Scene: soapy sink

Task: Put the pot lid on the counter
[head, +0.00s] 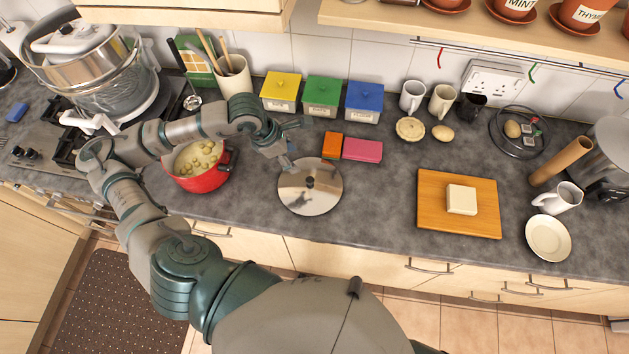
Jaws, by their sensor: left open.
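The pot lid (325,197), a round shiny steel disc with a dark knob, lies flat on the grey counter (375,205) near its front edge. My left gripper (291,146) is open, with nothing seen between its fingers. It is just behind and left of the lid's knob, with one finger near the lid's back edge; I cannot tell if it touches. The red pot (203,181) stands uncovered to the left of the lid, with pale round pieces inside. My arm hides part of the pot's back. My right gripper is not in view.
Behind the lid are an orange block (332,145) and a pink block (362,149), then yellow, green and blue canisters (322,96). A wooden board (428,213) with a white block stands to the right. The counter between lid and board is clear.

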